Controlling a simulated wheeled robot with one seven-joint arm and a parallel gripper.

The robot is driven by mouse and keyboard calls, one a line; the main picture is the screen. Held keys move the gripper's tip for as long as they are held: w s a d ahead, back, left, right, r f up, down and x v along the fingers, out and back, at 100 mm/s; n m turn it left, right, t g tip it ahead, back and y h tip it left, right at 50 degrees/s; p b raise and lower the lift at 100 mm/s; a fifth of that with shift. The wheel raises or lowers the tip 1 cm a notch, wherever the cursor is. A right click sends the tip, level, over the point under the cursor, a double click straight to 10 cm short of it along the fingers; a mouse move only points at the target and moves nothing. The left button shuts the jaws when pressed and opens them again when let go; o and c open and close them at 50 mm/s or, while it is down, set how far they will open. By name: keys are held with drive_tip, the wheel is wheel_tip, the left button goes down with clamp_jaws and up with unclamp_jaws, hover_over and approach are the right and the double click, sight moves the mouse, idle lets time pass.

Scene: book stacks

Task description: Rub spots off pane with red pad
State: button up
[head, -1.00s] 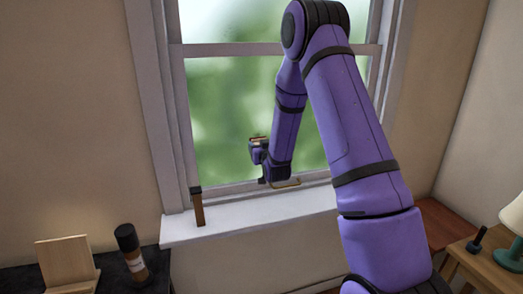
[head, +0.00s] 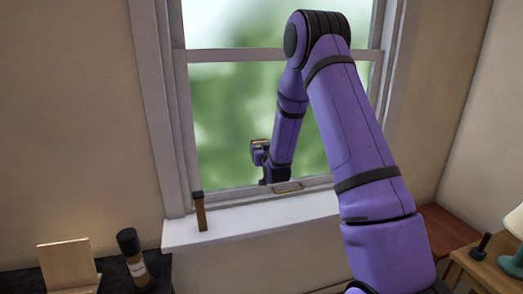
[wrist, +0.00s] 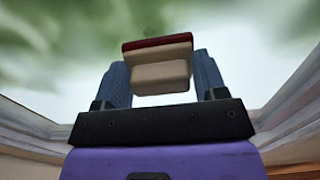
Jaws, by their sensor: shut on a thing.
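My gripper (head: 259,152) is in front of the lower window pane (head: 222,115), near its lower middle. In the wrist view my gripper (wrist: 160,78) has its two blue fingers shut on the pad (wrist: 158,72). The pad has a cream body and a dark red layer (wrist: 158,43) on its far side, facing the pane (wrist: 55,45). I cannot tell whether the red face touches the glass. The pane shows blurred green and white, and I cannot make out separate spots on it. My arm hides its right part.
A brown, dark-topped upright object (head: 200,212) stands on the white sill (head: 245,219) at left. A brass handle (head: 288,187) is on the lower sash. A dark-capped bottle (head: 133,258) and wooden stand (head: 68,266) are at lower left, a lamp (head: 513,258) at right.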

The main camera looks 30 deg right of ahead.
drive_tip(key=shift+x, duration=1)
drive_tip(key=shift+d, duration=0.1)
drive_tip(key=d, duration=0.1)
drive_tip(key=s+d, duration=0.1)
drive_tip(key=d, duration=0.1)
drive_tip(key=shift+d, duration=0.3)
drive_tip(key=shift+a, duration=0.1)
idle(0.4)
drive_tip(key=shift+w+a+r, duration=0.1)
drive_tip(key=shift+w+a, duration=0.15)
drive_tip(key=shift+a, duration=0.4)
drive_tip(key=shift+w+a, duration=0.2)
drive_tip(key=shift+a, duration=0.4)
drive_tip(key=shift+w+a+r, duration=0.1)
drive_tip(key=shift+w+a, duration=0.15)
drive_tip(key=shift+a, duration=0.4)
drive_tip(key=shift+c, duration=0.3)
drive_tip(key=shift+s+f, duration=0.1)
drive_tip(key=shift+v, duration=2.9)
